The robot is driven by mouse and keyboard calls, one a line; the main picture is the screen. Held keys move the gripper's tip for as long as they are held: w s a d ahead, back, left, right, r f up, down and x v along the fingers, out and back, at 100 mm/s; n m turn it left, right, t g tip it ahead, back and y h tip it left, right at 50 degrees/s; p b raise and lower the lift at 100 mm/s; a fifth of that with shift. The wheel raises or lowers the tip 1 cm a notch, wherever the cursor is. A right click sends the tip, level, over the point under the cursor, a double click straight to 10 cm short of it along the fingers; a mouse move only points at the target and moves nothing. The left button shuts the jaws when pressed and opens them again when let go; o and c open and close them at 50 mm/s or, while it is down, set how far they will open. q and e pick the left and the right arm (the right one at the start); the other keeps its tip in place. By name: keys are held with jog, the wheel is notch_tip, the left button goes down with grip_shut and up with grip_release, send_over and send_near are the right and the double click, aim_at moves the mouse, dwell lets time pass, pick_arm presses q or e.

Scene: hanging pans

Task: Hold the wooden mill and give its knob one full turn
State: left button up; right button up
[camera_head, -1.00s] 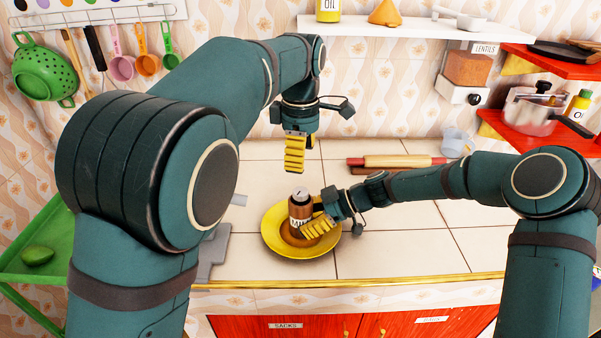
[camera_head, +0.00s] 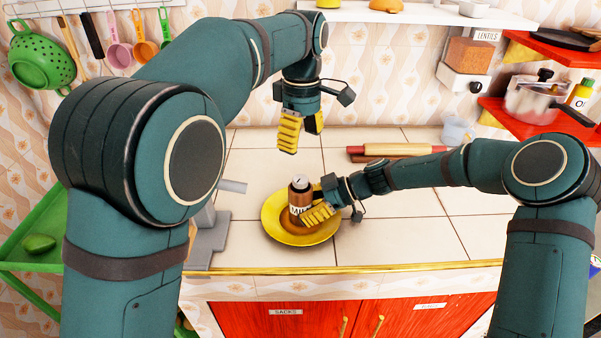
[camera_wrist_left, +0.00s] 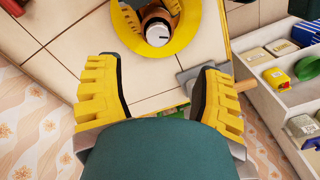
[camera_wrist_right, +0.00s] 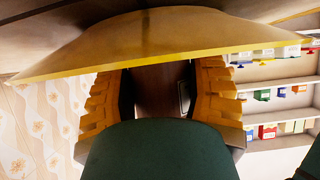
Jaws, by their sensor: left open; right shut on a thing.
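The wooden mill (camera_head: 299,199) stands upright on a yellow plate (camera_head: 274,228) on the tiled counter. It is brown with a label and a light metallic top, its knob (camera_head: 300,182). My right gripper (camera_head: 312,216) is shut on the mill's body, low down near the plate. In the right wrist view the brown mill body (camera_wrist_right: 162,90) sits between the fingers. My left gripper (camera_head: 301,130) is open and empty, pointing down above and behind the mill. In the left wrist view the mill's round top (camera_wrist_left: 158,35) lies beyond the open fingers.
A grey metal stand (camera_head: 207,250) is left of the plate. Rolling pins (camera_head: 400,150) lie at the counter's back, with a clear cup (camera_head: 457,132) to their right. Red shelves (camera_head: 545,121) with a pot stand at the right. The counter right of the plate is clear.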

aim_at(301, 179)
pick_arm(q)
notch_tip(301, 179, down, 11)
jog(key=m, duration=2)
jog(key=shift+a, duration=0.1)
grip_shut()
